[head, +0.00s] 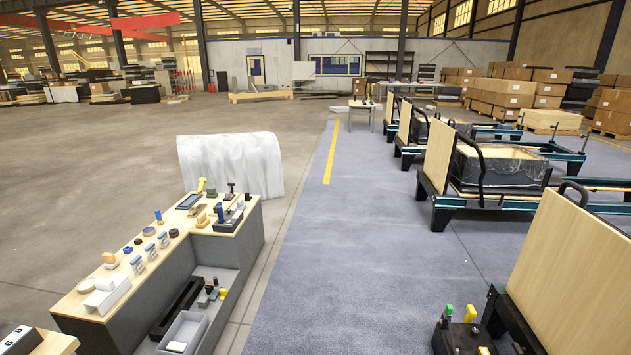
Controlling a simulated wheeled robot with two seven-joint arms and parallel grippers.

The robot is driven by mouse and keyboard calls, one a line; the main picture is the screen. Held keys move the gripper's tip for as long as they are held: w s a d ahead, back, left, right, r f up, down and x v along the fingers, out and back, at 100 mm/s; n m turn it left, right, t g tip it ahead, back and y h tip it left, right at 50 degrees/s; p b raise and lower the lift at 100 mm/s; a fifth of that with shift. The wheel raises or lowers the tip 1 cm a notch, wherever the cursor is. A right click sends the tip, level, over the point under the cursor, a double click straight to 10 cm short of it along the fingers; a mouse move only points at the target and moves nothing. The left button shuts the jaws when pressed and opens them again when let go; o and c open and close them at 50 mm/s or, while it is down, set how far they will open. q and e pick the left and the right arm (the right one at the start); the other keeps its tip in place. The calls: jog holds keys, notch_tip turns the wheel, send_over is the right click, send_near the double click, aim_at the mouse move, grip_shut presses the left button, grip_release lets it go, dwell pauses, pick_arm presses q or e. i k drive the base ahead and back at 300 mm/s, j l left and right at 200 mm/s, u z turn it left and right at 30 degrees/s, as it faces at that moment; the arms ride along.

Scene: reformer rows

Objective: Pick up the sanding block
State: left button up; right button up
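No gripper and no part of my arms shows in the head view. A grey workbench with a light wood top (72,308) stands at lower left. A small tan block with a grey underside (109,260) sits on its top near the left edge, and looks like a sanding block. A second small brown block (202,220) sits farther back on the same top, among tools. They are too small to tell for sure which is the sanding block.
A white box (107,294), several round discs and small tools crowd the bench top. A grey bin (184,333) sits on the lower shelf. A white-wrapped stack (231,165) stands behind. Reformer frames (480,175) line the right. The blue-grey floor (345,250) between is clear.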

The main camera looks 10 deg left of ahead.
aim_at(202, 222)
jog(key=i+u, duration=0.1)
jog(key=i, duration=0.8)
jog(key=i+u, duration=0.1)
jog(key=i, duration=0.85)
jog(key=i+l+u, duration=0.15)
jog(key=i, duration=0.75)
jog(key=i+u, duration=0.25)
jog(key=i, duration=0.15)
jog(key=i+l+u, duration=0.2)
jog(key=i, duration=0.25)
jog(key=i+l+u, duration=0.25)
jog(key=i, duration=0.15)
jog(key=j, duration=0.1)
